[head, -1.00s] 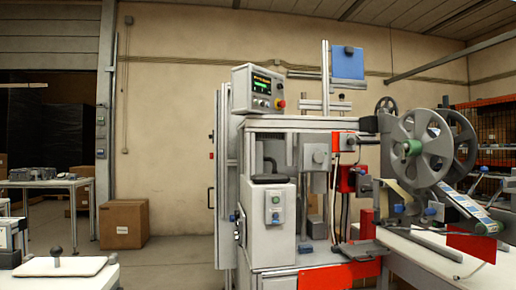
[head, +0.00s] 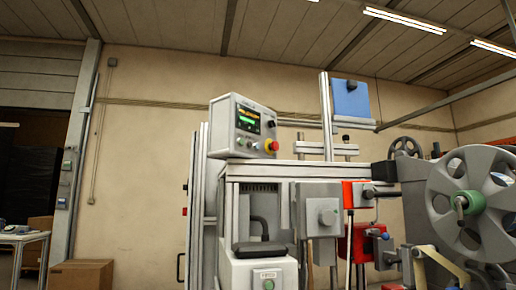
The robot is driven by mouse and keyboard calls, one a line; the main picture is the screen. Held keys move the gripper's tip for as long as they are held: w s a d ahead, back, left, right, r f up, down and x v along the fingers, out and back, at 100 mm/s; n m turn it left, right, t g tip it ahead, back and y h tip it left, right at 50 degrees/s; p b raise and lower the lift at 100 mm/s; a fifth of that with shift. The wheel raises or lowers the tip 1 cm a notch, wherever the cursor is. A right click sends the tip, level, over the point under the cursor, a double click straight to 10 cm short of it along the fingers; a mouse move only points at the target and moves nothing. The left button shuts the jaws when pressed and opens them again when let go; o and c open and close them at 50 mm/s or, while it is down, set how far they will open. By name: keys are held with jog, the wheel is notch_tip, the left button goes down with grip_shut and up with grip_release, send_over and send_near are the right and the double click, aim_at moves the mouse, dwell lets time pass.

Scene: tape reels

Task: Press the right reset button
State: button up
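In the head view, a control box (head: 245,127) with a small lit screen, dark knobs and a red emergency button (head: 271,146) sits on top of the machine frame. Lower down, a grey-white housing (head: 246,270) carries a round green button (head: 265,274) with a small label. The picture's bottom edge cuts off the lower part of this housing. I cannot read any label that names a right reset button. My gripper is not in view.
A large grey tape reel (head: 469,212) with a green hub stands at the right. A blue panel (head: 350,98) is mounted above the machine. A cardboard box (head: 80,275) is on the floor at the left. A table (head: 24,241) stands at the far left.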

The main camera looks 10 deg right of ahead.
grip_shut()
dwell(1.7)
